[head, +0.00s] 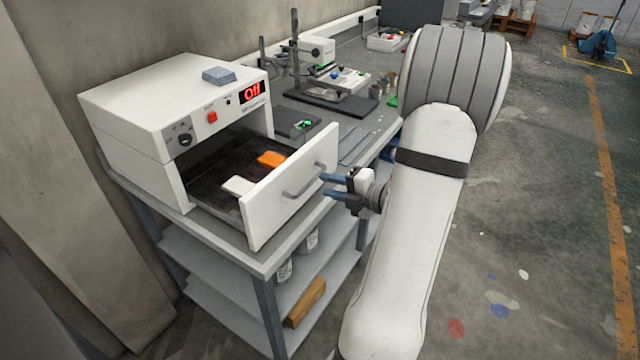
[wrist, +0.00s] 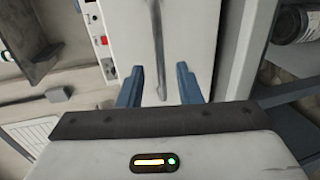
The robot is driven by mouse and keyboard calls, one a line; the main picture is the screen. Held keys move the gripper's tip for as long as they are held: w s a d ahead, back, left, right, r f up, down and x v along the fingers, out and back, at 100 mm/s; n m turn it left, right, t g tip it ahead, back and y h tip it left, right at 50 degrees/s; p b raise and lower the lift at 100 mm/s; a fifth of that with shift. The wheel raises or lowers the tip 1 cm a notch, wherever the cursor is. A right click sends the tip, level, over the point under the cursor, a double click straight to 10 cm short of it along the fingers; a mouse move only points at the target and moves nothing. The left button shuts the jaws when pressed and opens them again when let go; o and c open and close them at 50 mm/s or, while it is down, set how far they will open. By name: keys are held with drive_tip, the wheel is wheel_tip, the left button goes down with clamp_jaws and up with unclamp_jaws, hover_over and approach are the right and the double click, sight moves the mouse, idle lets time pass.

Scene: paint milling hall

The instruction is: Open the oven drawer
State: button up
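The white oven (head: 125,112) stands on a grey bench, its red display reading "Off". Its drawer (head: 290,192) is pulled well out, showing a dark interior with an orange block (head: 271,158) and a white block (head: 238,186). The drawer's grey bar handle (head: 304,182) is on the front panel. My gripper (head: 323,186) is in front of that panel, its blue fingers apart and empty. In the wrist view, the handle (wrist: 157,45) lies between the open fingers (wrist: 160,72), with gaps on both sides.
A small grey-blue box (head: 220,76) lies on the oven top. A stand with a dark base (head: 320,97) and a green-marked dark pad (head: 297,122) are behind the drawer. Shelves below hold jars and a brown block (head: 306,302). Floor to the right is open.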

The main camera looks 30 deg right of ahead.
drive_tip(key=v, duration=0.3)
drive_tip(key=shift+s, duration=0.2)
idle(0.3)
